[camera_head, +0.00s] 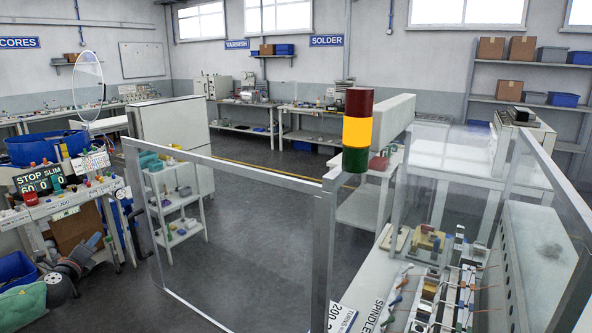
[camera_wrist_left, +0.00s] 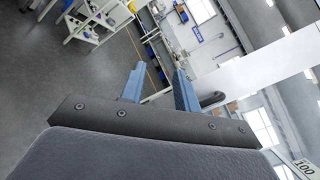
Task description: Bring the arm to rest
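My left gripper (camera_wrist_left: 158,80) shows in the left wrist view, with two blue fingers standing apart on a dark grey mount. Nothing is held between the fingers, and they touch nothing. The view past them is tilted and shows the workshop floor, benches and a window. I cannot make out either gripper in the head view. My right gripper is in neither view.
In the head view a clear-panelled guard frame (camera_head: 225,167) stands in front, with a red, yellow and green signal light (camera_head: 357,132) at its corner. A cluttered bench (camera_head: 72,200) is at the left. Open grey floor (camera_head: 265,205) lies behind the frame.

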